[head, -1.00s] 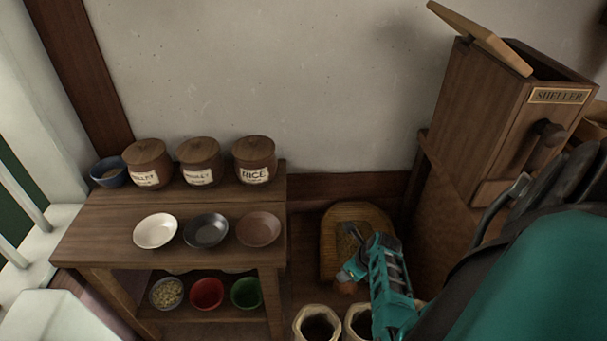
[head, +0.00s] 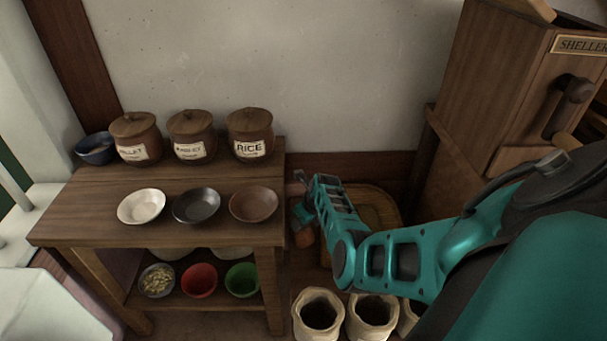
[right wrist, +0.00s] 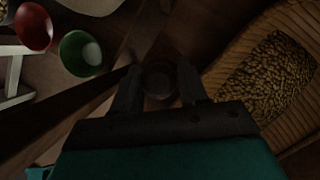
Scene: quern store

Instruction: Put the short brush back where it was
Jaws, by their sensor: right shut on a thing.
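My right gripper (head: 303,213) is just right of the wooden table, near its right legs, pointing down. It is shut on the short brush, whose brown lower end (head: 303,238) shows beneath the fingers in the head view. In the right wrist view the brush shows as a dark round shape (right wrist: 158,80) between the two fingers. Most of its handle is hidden by the gripper and shadow. I cannot tell whether its lower end touches anything. My left gripper is not in view.
The table (head: 95,190) carries lidded jars, one marked RICE (head: 250,136), and shallow dishes. Its lower shelf holds a red bowl (head: 199,280) and a green bowl (head: 242,279). A woven tray (head: 385,207) of grain, sacks (head: 318,327) and the sheller (head: 505,90) stand right.

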